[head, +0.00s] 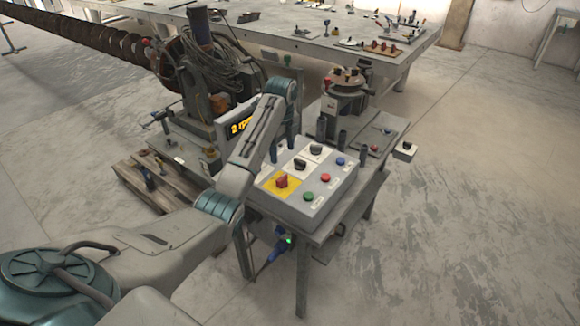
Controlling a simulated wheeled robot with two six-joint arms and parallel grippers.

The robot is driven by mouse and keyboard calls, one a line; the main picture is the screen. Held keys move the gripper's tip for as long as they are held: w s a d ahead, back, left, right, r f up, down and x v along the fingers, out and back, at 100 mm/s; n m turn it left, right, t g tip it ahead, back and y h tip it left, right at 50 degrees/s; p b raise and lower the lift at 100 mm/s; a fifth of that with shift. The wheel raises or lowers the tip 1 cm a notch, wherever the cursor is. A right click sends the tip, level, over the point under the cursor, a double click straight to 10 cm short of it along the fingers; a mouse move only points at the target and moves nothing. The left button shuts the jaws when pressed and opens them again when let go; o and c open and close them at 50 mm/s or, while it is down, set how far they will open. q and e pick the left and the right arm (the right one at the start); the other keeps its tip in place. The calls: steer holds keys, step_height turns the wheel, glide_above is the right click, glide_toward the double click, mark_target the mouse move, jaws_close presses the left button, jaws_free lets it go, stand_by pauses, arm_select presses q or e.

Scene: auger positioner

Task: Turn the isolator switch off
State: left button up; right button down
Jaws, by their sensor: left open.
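The isolator switch (282,181) is a red knob on a yellow plate. It sits at the near left of the grey sloped control box (325,207). My left arm comes in from the left and bends over the box's left side. My left gripper (282,150) hangs down above the back left of the box, open and empty. It is behind and above the red knob in the picture and appears apart from it. The exact angle of the knob is too small to tell. My right gripper is not in view.
On the box are black knobs (316,150), a red button (325,177), a blue button (340,161) and a green button (308,196). A display (239,127) stands left behind my forearm. A round machine (346,82) stands behind. The floor at right is clear.

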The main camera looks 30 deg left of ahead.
arm_select(q)
steer(key=p, duration=0.2)
glide_above(282, 177)
steer(key=f, duration=0.4)
steer(key=shift+s, duration=0.35)
steer(key=f, duration=0.3)
steer(key=shift+w+f+p, duration=0.25)
steer(key=shift+p, duration=0.1)
steer(key=shift+f, duration=1.25)
steer(key=shift+c, duration=0.9)
steer(key=c, duration=0.8)
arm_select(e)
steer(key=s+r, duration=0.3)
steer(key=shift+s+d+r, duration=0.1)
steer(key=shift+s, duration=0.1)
